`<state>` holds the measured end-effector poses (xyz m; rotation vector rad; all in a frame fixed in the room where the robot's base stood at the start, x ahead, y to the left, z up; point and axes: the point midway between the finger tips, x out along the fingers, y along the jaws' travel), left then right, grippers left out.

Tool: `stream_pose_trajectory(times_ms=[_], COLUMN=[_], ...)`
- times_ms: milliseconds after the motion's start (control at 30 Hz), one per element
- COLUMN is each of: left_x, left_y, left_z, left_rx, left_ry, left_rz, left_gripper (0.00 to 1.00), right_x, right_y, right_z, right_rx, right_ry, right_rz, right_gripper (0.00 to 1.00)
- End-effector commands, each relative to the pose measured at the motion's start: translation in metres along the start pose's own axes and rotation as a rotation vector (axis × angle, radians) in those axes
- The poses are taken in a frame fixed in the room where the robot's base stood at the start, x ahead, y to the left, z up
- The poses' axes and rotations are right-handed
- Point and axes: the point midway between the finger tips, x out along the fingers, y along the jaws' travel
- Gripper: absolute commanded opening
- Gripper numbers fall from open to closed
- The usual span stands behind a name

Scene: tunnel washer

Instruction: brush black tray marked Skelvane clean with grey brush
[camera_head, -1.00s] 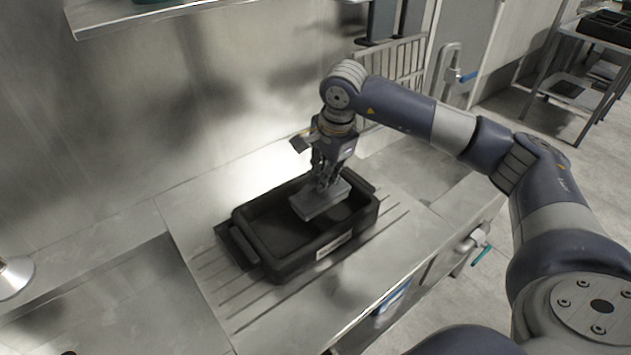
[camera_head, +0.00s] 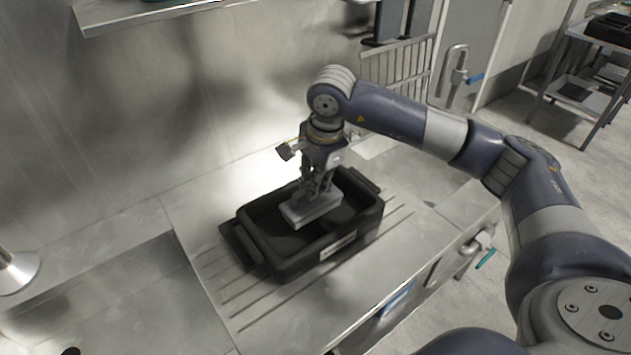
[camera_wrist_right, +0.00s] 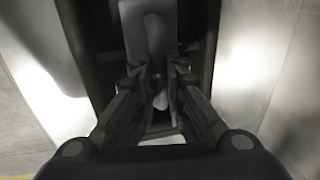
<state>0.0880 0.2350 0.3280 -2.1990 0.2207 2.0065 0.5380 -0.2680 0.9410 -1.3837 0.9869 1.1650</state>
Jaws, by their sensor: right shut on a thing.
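The black tray (camera_head: 283,261) sits on the ribbed steel drainboard, with a pale label (camera_head: 338,246) on its front wall; the label is too small to read. My right gripper (camera_head: 318,190) points down into the tray and is shut on the grey brush (camera_head: 311,208). The brush's flat block is inside the tray, near the middle of its opening; whether its underside touches the tray floor is hidden. In the right wrist view the fingers close around the brush's handle (camera_wrist_right: 158,60). My left gripper is not in view.
The drainboard (camera_head: 400,240) is clear around the tray. A steel wall stands behind, with a shelf (camera_head: 150,12) above. A recessed basin (camera_head: 120,290) lies at left.

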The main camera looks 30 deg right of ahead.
Motion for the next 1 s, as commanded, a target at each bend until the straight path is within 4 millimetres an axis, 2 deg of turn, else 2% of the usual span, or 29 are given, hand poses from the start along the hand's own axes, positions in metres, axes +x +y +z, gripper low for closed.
stream_pose_trajectory(times_ms=[800,1000], left_x=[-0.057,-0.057], left_y=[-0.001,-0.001], left_z=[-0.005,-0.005], left_rx=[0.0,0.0], left_ry=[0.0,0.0], left_rz=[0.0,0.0], left_gripper=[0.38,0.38], right_x=[-0.095,-0.097], right_y=[-0.02,-0.02], right_z=[0.0,0.0], right_rx=[0.0,0.0], right_ry=[-0.001,-0.001], right_rz=[-0.003,-0.002], right_gripper=[0.0,0.0])
